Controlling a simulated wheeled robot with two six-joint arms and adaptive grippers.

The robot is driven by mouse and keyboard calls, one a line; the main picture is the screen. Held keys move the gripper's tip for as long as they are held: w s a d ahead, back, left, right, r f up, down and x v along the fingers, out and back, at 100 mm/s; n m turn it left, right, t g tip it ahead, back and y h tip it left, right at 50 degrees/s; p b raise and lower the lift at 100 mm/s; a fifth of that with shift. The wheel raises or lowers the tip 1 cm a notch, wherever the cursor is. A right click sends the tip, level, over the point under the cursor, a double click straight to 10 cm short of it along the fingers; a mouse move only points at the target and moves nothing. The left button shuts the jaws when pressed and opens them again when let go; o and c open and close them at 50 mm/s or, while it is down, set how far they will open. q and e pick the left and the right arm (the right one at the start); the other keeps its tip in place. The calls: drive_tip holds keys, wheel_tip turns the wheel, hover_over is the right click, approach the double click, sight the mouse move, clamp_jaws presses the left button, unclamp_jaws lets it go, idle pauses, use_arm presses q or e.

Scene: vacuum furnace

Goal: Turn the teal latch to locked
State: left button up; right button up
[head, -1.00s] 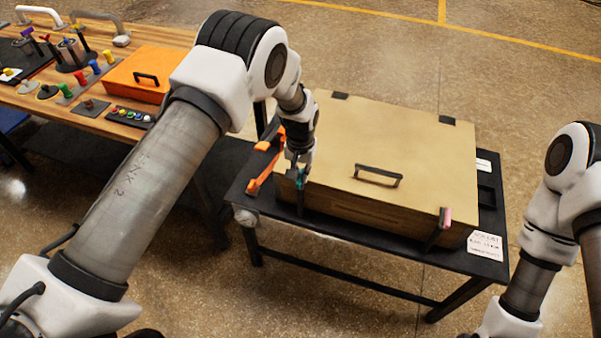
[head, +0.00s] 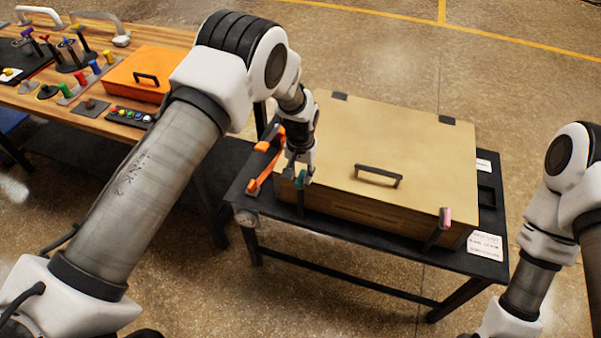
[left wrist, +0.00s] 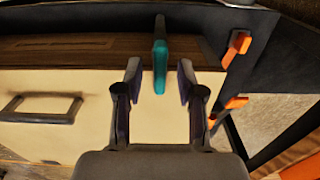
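The teal latch (head: 302,178) is on the front left corner of the closed tan furnace box (head: 400,140). In the left wrist view the teal latch (left wrist: 160,66) stands in line with the gap between my fingers, at or just beyond their tips. My left gripper (head: 298,172) is at the latch, and the wrist view shows its fingers (left wrist: 160,75) apart; the gap holds nothing clearly gripped. I cannot tell whether a finger touches the latch. The box's front right corner has a similar latch with a pink tip (head: 445,217). My right gripper is out of view.
A black handle (head: 378,176) sits on the lid. An orange-handled part (head: 265,172) lies left of the box on the dark table (head: 340,232). A wooden bench (head: 85,122) with an orange case (head: 135,75) stands at the left. Open floor lies in front.

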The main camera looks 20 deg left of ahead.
sight(300, 176)
use_arm(q)
wheel_tip(300, 176, up, 12)
idle(0.4)
drive_tip(key=s+a+f+n+g, duration=0.1)
drive_tip(key=s+a+f+g, duration=0.3)
drive_tip(key=s+f, duration=1.25)
drive_tip(key=s+a+f+t, duration=0.1)
drive_tip(key=s+t, duration=0.1)
drive_tip(key=s, duration=0.7)
drive_tip(key=s+a+f+t, duration=0.1)
drive_tip(key=s+a+f, duration=0.1)
drive_tip(key=s, duration=0.8)
drive_tip(key=shift+a+t, duration=0.3)
drive_tip(key=shift+t, duration=0.1)
